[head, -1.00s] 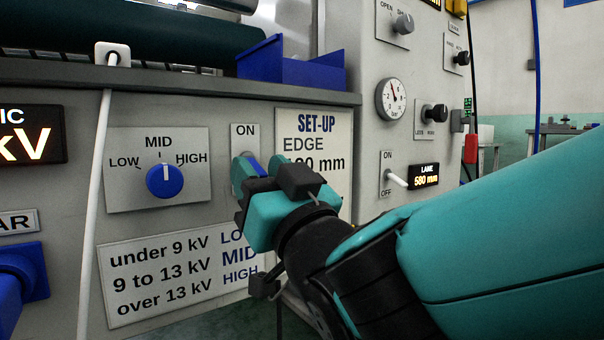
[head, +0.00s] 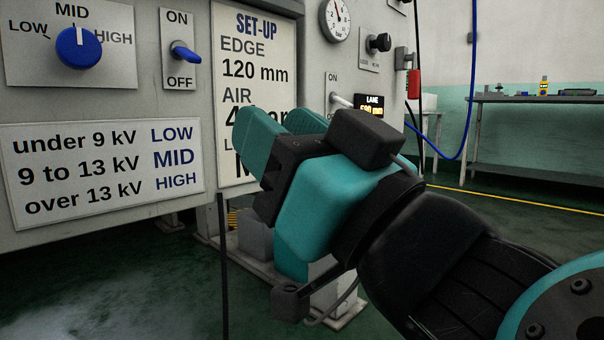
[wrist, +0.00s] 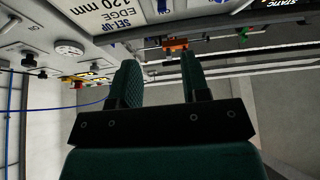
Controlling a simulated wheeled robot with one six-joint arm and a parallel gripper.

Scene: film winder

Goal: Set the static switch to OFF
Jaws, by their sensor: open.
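The ON/OFF switch with the blue lever (head: 185,51) is on the grey panel in the upper left of the head view. Its lever slants down and to the right, toward the OFF mark. My gripper (head: 272,117) is to the right of this switch and lower, in front of the set-up sign, apart from the lever. In the wrist view my gripper (wrist: 158,62) shows two separated fingers with nothing held between them.
A blue rotary knob (head: 79,47) is left of the switch, above a kV chart (head: 105,170). The set-up sign (head: 258,70) is partly hidden by my gripper. Another ON switch with a white lever (head: 341,101) is farther right. Open floor lies below left.

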